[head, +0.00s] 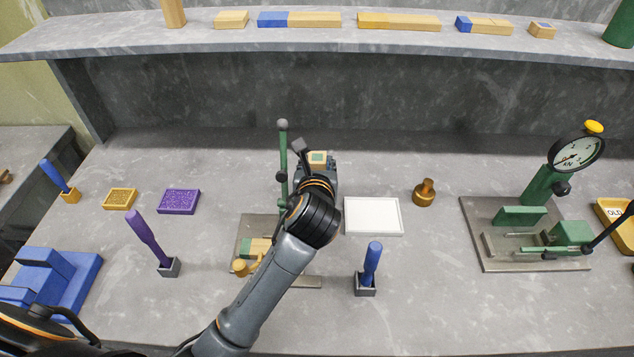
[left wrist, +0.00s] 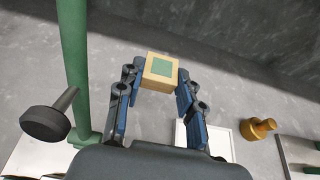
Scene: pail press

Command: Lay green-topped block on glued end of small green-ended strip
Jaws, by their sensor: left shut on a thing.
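The green-topped block (head: 318,157) is a small wooden block with a green square on its upper face. In the left wrist view the block (left wrist: 160,71) sits between the two fingertips (left wrist: 160,84). A small wooden strip with a green end (head: 262,246) lies on the metal base of the lever press. My left arm covers part of that base, and I cannot make out any glue on the strip. My right gripper is not in view.
A white tray (head: 373,216) lies right of my arm. A blue-handled brush (head: 372,262) stands in front of it. A brass stamp (head: 425,192) and a gauge press (head: 540,225) are to the right. Purple (head: 178,202) and yellow (head: 120,199) pads are at left. The back shelf (head: 120,37) holds several strips.

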